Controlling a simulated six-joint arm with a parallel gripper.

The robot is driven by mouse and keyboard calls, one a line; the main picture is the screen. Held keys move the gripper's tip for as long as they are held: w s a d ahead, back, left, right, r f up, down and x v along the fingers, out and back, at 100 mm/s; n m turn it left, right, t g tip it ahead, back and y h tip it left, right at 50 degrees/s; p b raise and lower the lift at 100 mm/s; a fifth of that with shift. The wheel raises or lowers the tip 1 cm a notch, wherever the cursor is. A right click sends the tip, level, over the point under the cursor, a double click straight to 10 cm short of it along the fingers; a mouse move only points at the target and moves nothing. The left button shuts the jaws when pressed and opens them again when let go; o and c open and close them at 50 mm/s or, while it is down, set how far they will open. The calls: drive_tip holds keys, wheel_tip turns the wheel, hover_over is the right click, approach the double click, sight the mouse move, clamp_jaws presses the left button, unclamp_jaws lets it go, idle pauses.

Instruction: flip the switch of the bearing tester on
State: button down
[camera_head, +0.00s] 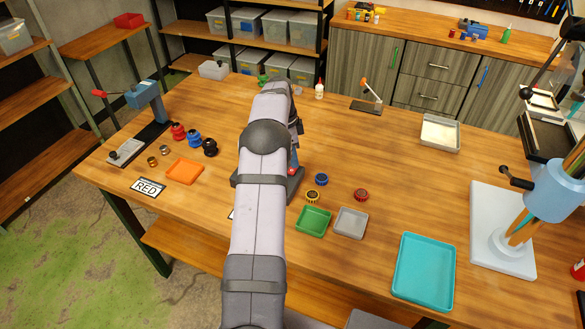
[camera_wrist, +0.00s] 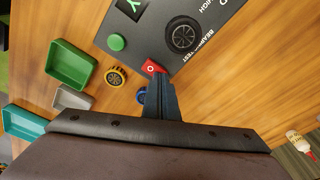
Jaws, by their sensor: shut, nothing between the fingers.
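The bearing tester (camera_wrist: 150,35) is a dark grey unit with white lettering, a green button (camera_wrist: 116,42), a black round wheel-like part (camera_wrist: 183,36) and a small red switch (camera_wrist: 151,66) marked with a white O. In the head view my arm hides most of the tester (camera_head: 296,184); a dark base corner shows. My gripper (camera_wrist: 158,80) is shut and empty, its tips right beside the red switch in the wrist view. I cannot tell whether they touch it. The gripper is hidden behind the arm in the head view.
Yellow (camera_head: 313,196), blue (camera_head: 321,179) and red (camera_head: 361,195) round parts lie near the tester. Green (camera_head: 313,222), grey (camera_head: 351,223) and teal (camera_head: 424,272) trays stand right of my arm. A blue-headed press (camera_head: 555,190) stands far right. The table's back middle has free room.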

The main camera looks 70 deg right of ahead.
wheel_tip(320, 180, up, 7)
drive_tip(key=p, duration=0.5)
drive_tip(key=shift+f, duration=0.15)
idle(0.4)
